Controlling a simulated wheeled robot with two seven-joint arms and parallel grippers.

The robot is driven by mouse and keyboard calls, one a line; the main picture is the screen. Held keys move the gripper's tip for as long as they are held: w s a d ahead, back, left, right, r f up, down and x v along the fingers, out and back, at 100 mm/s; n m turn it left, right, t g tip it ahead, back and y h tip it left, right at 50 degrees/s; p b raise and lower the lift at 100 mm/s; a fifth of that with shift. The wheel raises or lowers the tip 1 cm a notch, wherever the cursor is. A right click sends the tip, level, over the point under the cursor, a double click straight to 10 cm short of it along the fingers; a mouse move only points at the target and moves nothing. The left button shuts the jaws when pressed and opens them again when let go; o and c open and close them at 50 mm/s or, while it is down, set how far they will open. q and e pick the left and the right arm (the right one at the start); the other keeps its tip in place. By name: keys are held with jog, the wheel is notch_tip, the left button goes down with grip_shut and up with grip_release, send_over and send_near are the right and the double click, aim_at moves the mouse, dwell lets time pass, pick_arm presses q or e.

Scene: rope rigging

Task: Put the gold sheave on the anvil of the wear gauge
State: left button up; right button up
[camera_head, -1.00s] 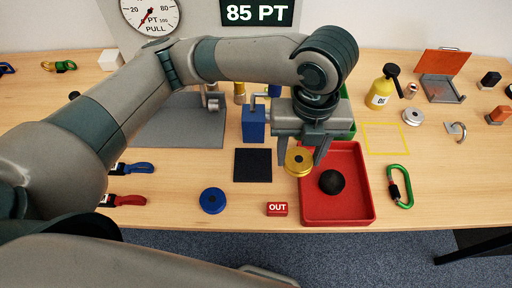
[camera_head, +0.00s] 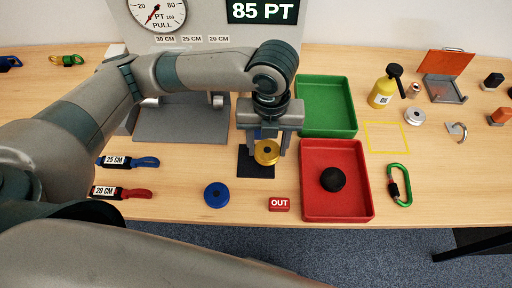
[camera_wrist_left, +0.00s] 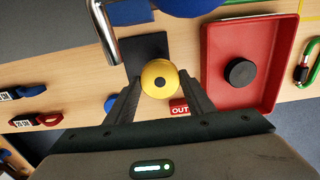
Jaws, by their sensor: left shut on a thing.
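The gold sheave (camera_head: 267,153) is a round yellow disc with a dark centre hole. My left gripper (camera_head: 266,149) is shut on it and holds it above the black square mat (camera_head: 257,172). In the left wrist view the sheave (camera_wrist_left: 159,78) sits between the two fingertips. A blue block (camera_head: 262,133), mostly hidden behind the gripper, stands behind the mat. I cannot tell which part is the gauge's anvil. My right gripper is out of view.
A red tray (camera_head: 311,211) holding a black disc (camera_head: 332,179) lies to the right, with a green tray (camera_head: 326,132) behind it. A blue sheave (camera_head: 216,195) and an OUT sign (camera_head: 279,204) lie in front. A grey plate (camera_head: 180,128) is at the left.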

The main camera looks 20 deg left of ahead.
aim_at(256, 152)
pick_arm(q)
jog(key=a+f, duration=0.1)
jog(key=w+a+f, duration=0.1)
jog(key=a, duration=0.1)
dwell(0.4)
notch_tip(256, 152, down, 4)
jog(key=shift+r+p, duration=0.25)
jog(key=shift+p, duration=0.6)
jog(key=shift+f, duration=0.25)
jog(key=o, duration=1.1)
jog(key=shift+f, duration=0.1)
